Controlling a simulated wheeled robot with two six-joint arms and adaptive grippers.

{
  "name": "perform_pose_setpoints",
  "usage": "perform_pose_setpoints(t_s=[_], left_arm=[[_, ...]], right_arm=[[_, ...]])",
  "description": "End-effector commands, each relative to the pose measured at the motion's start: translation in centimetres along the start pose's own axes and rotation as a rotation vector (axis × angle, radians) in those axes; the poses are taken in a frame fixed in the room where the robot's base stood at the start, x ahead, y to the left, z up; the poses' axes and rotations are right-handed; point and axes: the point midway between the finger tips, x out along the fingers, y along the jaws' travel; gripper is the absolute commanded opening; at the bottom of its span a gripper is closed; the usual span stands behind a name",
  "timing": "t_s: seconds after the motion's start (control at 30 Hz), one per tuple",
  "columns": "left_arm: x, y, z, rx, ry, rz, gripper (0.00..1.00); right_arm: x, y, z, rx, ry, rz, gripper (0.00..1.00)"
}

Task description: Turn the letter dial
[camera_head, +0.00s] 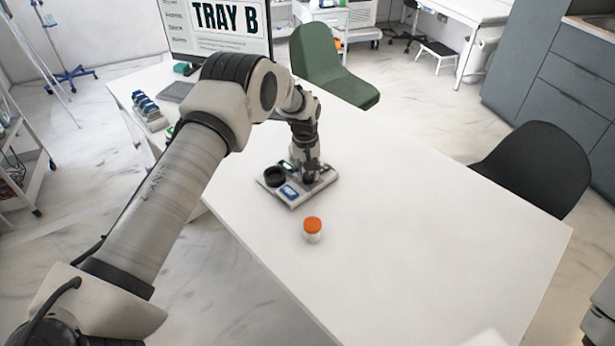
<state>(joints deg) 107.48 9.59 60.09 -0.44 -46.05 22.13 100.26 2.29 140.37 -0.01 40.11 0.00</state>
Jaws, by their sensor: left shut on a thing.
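A small grey device board (297,201) lies on the white table (430,220). It carries a black round cup-like part (273,177) on its left and a blue-and-white label or display (289,192) at its front. My left gripper (310,178) points down over the right part of the board. It is shut on a dark knob there, which looks like the letter dial; the fingers mostly hide it, and its letters cannot be read. My right gripper is not in view.
An orange-capped jar (313,229) stands in front of the board. A monitor (218,28) reading "TRAY B" stands at the back left, with a keyboard (177,92) and a rack of blue items (148,111). The table's right part is clear. Green (330,65) and black (535,165) chairs stand beside the table.

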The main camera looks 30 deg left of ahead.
Motion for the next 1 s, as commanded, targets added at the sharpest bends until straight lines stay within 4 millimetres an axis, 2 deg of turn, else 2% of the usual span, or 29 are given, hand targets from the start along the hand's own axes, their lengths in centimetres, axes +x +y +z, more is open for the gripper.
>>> perform_pose_setpoints(t_s=[0.03, 0.37, 0.87, 0.9, 0.93, 1.0], left_arm=[[0.56, -0.06, 0.15, 0.029, -0.005, -0.002, 0.00], [0.39, -0.02, 0.15, 0.176, -0.013, -0.001, 0.00], [0.35, -0.01, 0.18, 0.202, -0.015, -0.002, 0.00], [0.35, -0.01, 0.18, 0.202, -0.015, -0.002, 0.37], [0.35, -0.01, 0.18, 0.202, -0.015, -0.002, 0.45], [0.31, -0.01, 0.16, 0.201, -0.015, -0.001, 0.45]], right_arm=[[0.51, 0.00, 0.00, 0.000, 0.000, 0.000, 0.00], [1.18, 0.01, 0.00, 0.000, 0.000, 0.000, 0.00], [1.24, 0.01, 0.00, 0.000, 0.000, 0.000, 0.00], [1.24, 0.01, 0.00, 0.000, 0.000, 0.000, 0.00], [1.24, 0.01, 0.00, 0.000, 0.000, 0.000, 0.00], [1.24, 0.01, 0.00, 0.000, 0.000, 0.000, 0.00]])
